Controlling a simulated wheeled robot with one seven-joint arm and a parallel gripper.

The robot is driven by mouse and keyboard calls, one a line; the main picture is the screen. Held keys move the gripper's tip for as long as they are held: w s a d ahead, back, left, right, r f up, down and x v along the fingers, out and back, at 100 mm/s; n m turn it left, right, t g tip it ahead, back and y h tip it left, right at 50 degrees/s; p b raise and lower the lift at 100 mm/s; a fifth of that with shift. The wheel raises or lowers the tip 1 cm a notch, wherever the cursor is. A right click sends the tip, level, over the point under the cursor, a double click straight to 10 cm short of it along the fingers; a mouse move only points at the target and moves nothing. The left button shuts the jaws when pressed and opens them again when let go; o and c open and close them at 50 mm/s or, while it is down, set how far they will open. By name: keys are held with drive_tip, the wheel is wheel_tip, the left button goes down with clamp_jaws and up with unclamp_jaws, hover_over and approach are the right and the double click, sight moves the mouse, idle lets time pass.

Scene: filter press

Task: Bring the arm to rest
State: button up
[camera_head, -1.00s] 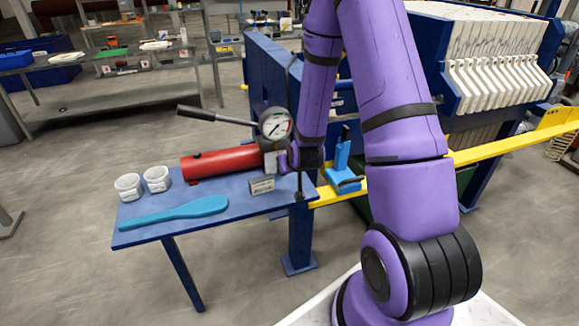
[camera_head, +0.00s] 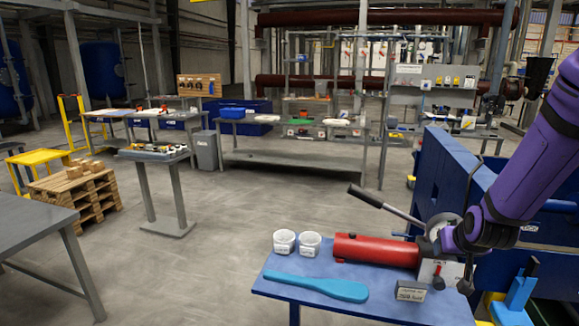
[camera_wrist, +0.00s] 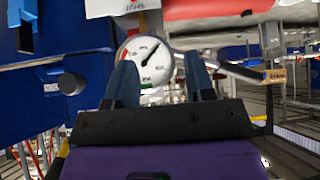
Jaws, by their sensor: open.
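My purple arm comes in from the right edge of the head view. My gripper (camera_head: 445,240) is at the right end of the red cylinder of a hand pump (camera_head: 376,251), by its gauge (camera_head: 438,222), which the arm partly hides. In the wrist view my gripper (camera_wrist: 160,62) has its two dark fingers spread apart. The white dial of the gauge (camera_wrist: 150,60) shows between and beyond them. I see nothing held. Whether the fingers touch the pump cannot be told.
The blue bench (camera_head: 330,298) carries two white cups (camera_head: 297,243), a teal paddle (camera_head: 318,287) and a small labelled block (camera_head: 411,291). The pump's lever (camera_head: 385,204) sticks out up-left. A blue press frame (camera_head: 455,185) stands behind the arm.

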drive_tip(key=s+a+r+n+g+y, duration=0.1)
drive_tip(key=s+a+r, duration=0.2)
drive_tip(key=s+r, duration=0.3)
drive_tip(key=s+a+r, duration=0.3)
drive_tip(key=s+r, duration=0.1)
drive_tip(key=r, duration=0.5)
drive_tip(key=s+a+r, duration=0.1)
drive_tip(key=s+r, duration=0.2)
drive_tip(key=s, duration=0.5)
drive_tip(key=s+a+r+n+g, duration=0.1)
drive_tip(key=s+r, duration=0.3)
drive_tip(key=s, duration=0.4)
drive_tip(key=shift+a+r+g+y, duration=0.2)
drive_tip(key=shift+a+g+y, duration=0.1)
